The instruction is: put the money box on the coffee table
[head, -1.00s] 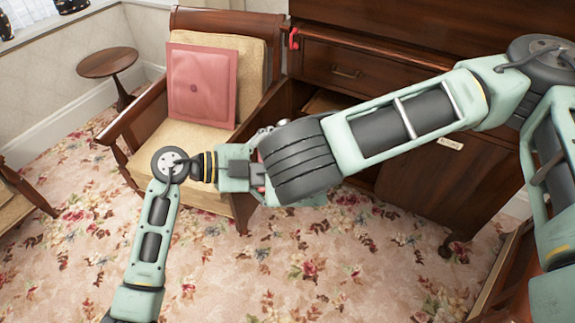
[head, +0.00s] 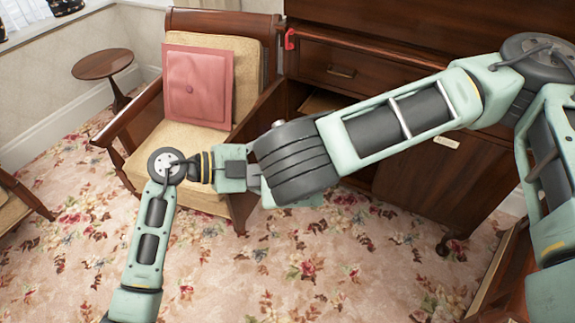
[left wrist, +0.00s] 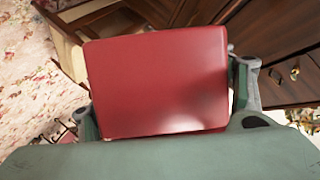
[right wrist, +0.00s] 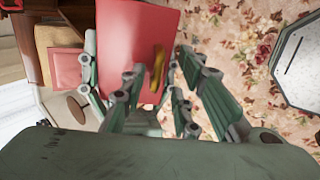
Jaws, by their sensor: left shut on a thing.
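The money box is a red box with smooth faces. In the left wrist view the money box (left wrist: 155,80) sits between the two fingers of my left gripper (left wrist: 165,100), which is shut on it. In the right wrist view the money box (right wrist: 135,45) shows a gold-coloured piece on its face. My right gripper (right wrist: 153,90) faces the box with its fingers apart; whether they touch it is unclear. In the head view my arm hides the box and both gripper tips. No table is clearly identifiable as the coffee table.
A small round wooden table (head: 102,64) stands by the wall at the far left. An armchair (head: 180,148) with a pink cushion (head: 197,87) stands beside a dark wooden cabinet (head: 420,188). Flowered carpet (head: 300,265) lies open in front.

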